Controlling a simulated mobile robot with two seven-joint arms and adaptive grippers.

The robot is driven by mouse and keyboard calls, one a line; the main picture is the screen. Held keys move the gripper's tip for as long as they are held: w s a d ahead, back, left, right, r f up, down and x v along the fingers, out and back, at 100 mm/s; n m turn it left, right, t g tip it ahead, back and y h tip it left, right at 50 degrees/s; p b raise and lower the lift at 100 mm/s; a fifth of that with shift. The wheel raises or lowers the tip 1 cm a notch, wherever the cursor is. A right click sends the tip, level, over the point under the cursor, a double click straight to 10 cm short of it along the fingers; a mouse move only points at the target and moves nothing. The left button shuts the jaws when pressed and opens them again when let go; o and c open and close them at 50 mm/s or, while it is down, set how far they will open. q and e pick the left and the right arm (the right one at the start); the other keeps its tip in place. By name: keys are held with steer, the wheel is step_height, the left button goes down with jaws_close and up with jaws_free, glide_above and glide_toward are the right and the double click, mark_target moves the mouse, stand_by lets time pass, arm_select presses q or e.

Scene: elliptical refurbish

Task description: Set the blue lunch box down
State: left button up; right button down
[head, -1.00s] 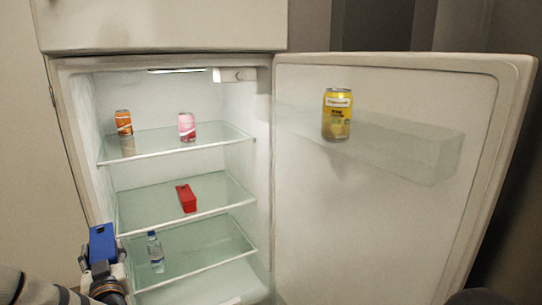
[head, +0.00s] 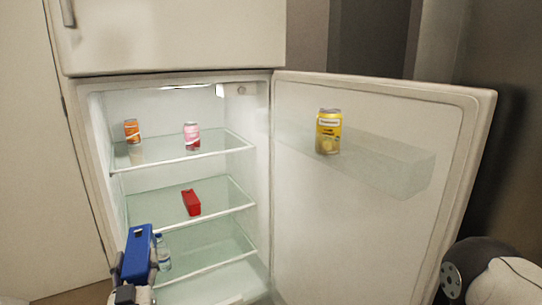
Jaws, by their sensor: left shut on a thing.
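The blue lunch box (head: 138,252) is upright and slightly tilted at the lower left of the head view. My left gripper (head: 134,274) is shut on it and holds it in front of the fridge's lower left side. The box partly covers a water bottle behind it. My right gripper is out of view; only part of my right arm shows at the lower right.
The fridge is open, its door (head: 380,200) swung to the right with a yellow can (head: 328,132) in its bin. The top shelf (head: 225,147) holds an orange can (head: 132,131) and a pink can (head: 192,136). A red box (head: 191,202) lies on the middle shelf (head: 232,203), with free room around it. The bottle (head: 164,254) stands on the lower shelf (head: 225,250).

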arm_select(q)
steer(key=s+d+f+m+h, duration=0.2)
steer(key=s+d+f+h, duration=0.2)
steer(key=s+d, duration=0.35)
steer(key=s+d+r+h, duration=0.1)
steer(key=s+r, duration=0.3)
steer(key=s, duration=0.4)
steer(key=s+d+r+m+t+h, duration=0.1)
steer(key=s+d+r, duration=0.3)
steer(key=s, duration=0.4)
steer(key=shift+s+d+m, duration=0.2)
steer(key=shift+m, duration=0.1)
steer(key=shift+d, duration=0.1)
